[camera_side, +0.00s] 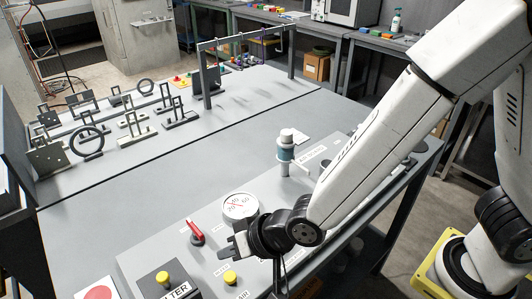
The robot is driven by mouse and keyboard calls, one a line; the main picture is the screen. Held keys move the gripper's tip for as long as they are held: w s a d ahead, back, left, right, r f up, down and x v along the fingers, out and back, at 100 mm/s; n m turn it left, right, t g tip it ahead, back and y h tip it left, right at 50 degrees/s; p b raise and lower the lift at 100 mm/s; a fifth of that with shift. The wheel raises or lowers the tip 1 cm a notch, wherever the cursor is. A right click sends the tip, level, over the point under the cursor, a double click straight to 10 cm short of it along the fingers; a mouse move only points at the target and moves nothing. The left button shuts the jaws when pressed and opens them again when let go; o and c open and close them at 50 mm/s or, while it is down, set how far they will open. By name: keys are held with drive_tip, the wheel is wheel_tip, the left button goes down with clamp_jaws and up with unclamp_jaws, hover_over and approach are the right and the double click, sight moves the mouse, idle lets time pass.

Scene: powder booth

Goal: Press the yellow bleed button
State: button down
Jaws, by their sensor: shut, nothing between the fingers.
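Two yellow round buttons show on the grey panel (135,262) at the front. One yellow button (230,278) sits on a pale collar on the panel surface. The other yellow button (163,279) stands on a dark box with a partly visible label ending in "LTER". I cannot read which one is the bleed button. My gripper (229,249) is shut and empty. In the picture it is just above the right-hand yellow button, apart from it, and to the right of the red lever. Its height over the panel is hard to tell.
A red-handled lever (195,231) and a round gauge (240,206) stand close to my gripper. A white-topped cylinder unit (286,146) rises farther back. A red button (98,293) is at the lower left. Metal parts and a hanging rack (208,75) stand beyond clear tabletop (200,170).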

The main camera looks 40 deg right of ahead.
sight(233, 278)
drive_tip(key=shift+f, duration=2.65)
drive_tip(key=shift+f, duration=0.85)
idle(1.2)
drive_tip(key=shift+r, duration=0.8)
drive_tip(key=shift+r, duration=0.1)
drive_tip(key=shift+r, duration=2.45)
drive_tip(key=shift+d, duration=0.1)
